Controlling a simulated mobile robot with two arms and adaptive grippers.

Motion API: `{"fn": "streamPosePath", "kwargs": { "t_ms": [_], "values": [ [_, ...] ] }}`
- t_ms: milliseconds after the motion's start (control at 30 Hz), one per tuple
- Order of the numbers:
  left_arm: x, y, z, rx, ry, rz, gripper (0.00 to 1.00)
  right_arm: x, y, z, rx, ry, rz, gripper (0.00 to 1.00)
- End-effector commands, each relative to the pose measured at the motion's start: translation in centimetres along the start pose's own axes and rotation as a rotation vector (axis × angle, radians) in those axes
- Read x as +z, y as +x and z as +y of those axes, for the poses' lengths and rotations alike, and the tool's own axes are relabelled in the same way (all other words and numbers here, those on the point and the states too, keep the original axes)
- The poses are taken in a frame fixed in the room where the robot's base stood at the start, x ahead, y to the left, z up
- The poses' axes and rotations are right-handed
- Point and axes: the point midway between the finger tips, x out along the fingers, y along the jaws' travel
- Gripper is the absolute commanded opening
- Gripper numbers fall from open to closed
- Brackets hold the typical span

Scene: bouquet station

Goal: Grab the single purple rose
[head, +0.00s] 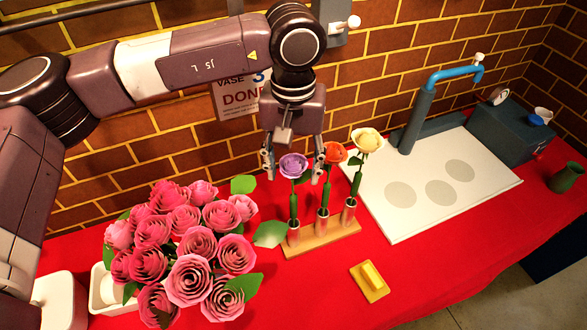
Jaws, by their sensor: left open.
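The single purple rose (293,166) stands upright in the leftmost tube of a wooden holder (322,240) on the red table. My left gripper (293,175) points down over it and is open, with its fingers on either side of the purple bloom. The fingers look apart from the petals, but depth is hard to judge. An orange rose (333,153) and a yellow rose (367,141) stand in the other two tubes, to the right. The right finger is close to the orange bloom. My right gripper is not in view.
A large pink rose bouquet (190,255) fills the table's left front. A yellow block on a small tray (371,280) lies in front of the holder. A white panel with a blue tap (455,73) stands right. The brick wall (190,150) is close behind.

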Motion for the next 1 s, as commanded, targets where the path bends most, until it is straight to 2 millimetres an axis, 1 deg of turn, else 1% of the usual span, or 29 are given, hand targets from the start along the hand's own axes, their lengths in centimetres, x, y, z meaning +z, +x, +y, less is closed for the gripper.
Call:
{"fn": "streamPosePath", "kwargs": {
  "t_ms": [33, 100, 200, 433, 733, 1000],
  "values": [
    [0.1, 0.5, 0.0, -0.001, 0.0, -0.003, 0.5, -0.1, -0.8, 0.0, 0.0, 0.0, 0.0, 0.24],
    [0.1, 1.4, 0.0, 0.001, 0.0, -0.002, 0.5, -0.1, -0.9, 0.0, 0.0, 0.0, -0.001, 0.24],
    [0.0, 2.1, 0.0, 0.0, 0.0, 0.0, 0.5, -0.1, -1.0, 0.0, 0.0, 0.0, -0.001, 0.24],
    [0.0, 2.3, 0.0, 0.0, 0.0, 0.001, 0.5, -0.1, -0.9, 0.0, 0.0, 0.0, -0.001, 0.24],
    [0.0, 2.3, 0.0, 0.0, 0.0, 0.001, 0.17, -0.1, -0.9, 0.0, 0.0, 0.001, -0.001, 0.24],
    [0.0, 2.3, 0.1, 0.001, 0.0, 0.001, 0.13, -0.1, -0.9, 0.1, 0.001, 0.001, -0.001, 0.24]
  ]
}}
